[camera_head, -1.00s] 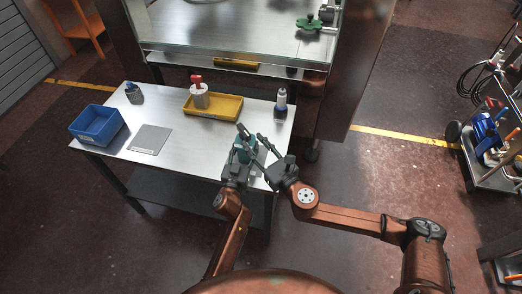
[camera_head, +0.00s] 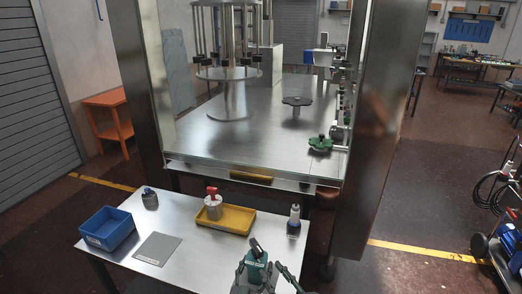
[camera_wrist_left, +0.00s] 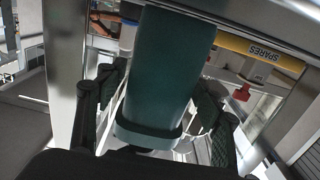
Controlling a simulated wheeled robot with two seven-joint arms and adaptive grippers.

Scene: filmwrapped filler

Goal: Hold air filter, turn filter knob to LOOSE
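The air filter (camera_head: 257,271) is a teal body with a dark, tilted piece on top, at the front right edge of the table in the head view. In the left wrist view its teal cylinder (camera_wrist_left: 172,75) fills the middle. My left gripper (camera_wrist_left: 155,115) has one dark finger on each side of the cylinder and appears closed around it. In the head view the left gripper is mostly cut off at the bottom. No LOOSE marking is readable.
On the table (camera_head: 190,262) are a blue bin (camera_head: 107,230), a grey plate (camera_head: 157,248), a yellow tray (camera_head: 238,219), a white canister with red top (camera_head: 213,207), a small bottle (camera_head: 294,216) and a dark-topped container (camera_head: 150,199). A metal machine enclosure (camera_head: 250,150) stands behind.

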